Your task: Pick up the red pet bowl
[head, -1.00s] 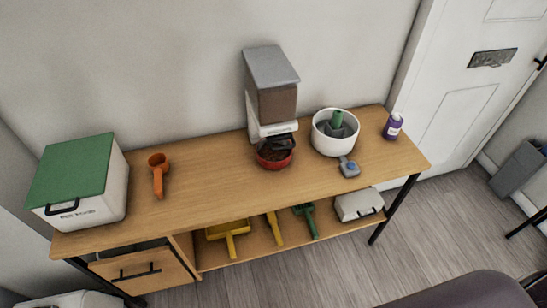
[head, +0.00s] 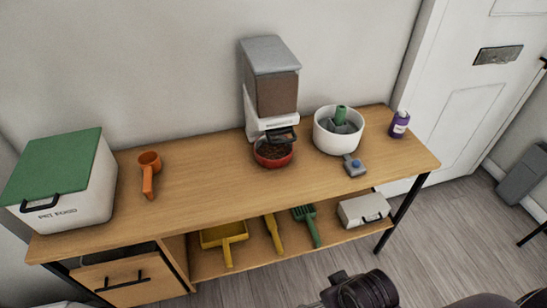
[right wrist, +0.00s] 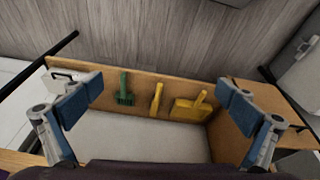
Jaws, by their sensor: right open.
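The red pet bowl (head: 273,160) sits on the wooden table under the spout of a grey and white food dispenser (head: 271,90). It holds brown kibble, and its back rim is partly hidden by the dispenser's spout. My right gripper (right wrist: 163,110) is open and empty in the right wrist view, with its two blue-padded fingers wide apart. That view faces the lower shelf and floor, and the bowl is not in it. Part of my right arm (head: 362,290) shows at the bottom of the head view, well in front of the table and apart from the bowl. My left gripper is not in view.
A white pot (head: 338,130) stands right of the bowl, with a grey brush (head: 354,166) before it and a purple bottle (head: 399,124) beyond. An orange scoop (head: 149,172) and a green-lidded bin (head: 62,185) are at left. The tabletop before the bowl is clear.

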